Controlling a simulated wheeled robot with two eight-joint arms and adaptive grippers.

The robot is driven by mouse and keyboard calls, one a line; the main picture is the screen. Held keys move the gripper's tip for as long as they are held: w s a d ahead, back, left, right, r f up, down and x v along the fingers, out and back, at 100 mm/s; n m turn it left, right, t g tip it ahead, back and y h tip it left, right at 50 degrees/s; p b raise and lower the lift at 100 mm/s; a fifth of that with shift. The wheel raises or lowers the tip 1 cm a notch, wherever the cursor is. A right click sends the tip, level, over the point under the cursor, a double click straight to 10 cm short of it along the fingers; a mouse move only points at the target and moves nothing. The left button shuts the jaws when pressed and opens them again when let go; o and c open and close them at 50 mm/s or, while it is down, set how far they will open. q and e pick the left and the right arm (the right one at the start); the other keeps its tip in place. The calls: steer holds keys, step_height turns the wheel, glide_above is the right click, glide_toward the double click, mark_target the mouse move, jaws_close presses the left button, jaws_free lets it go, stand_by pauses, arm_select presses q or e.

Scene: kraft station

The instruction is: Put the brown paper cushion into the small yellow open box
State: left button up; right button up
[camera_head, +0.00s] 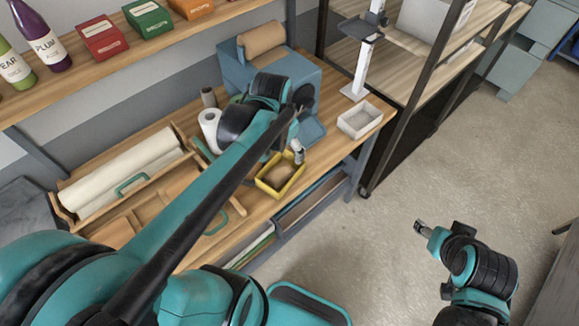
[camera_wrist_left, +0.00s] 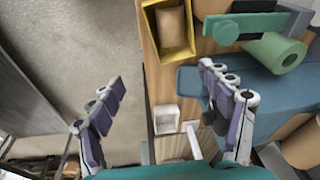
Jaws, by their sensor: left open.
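The small yellow open box (camera_head: 268,189) stands near the front edge of the wooden bench, and it also shows at the top of the left wrist view (camera_wrist_left: 148,22). The brown paper cushion (camera_wrist_left: 172,29) lies inside it, within its walls; it also shows in the head view (camera_head: 277,176). My left gripper (camera_head: 298,150) is over the bench by the box's back right side.
A blue machine (camera_head: 312,75) with a brown paper roll (camera_head: 262,39) stands behind the box. A pale open box (camera_head: 360,121) sits to the right, by a white stand (camera_head: 357,80). A wooden holder with a paper roll (camera_head: 120,168) is at left. The floor in front is clear.

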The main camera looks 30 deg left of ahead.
arm_select(q)
steer(key=s+d+n+t, duration=0.2)
steer(key=s+d+t, duration=0.2)
steer(key=s, duration=0.3)
steer(key=shift+d+r+n, duration=0.4)
steer(key=shift+d+r, duration=0.05)
steer(key=shift+d, duration=0.45)
steer(key=shift+f, duration=0.1)
step_height(320, 180, down, 13)
steer(key=b, duration=1.3)
steer(key=shift+f, duration=0.15)
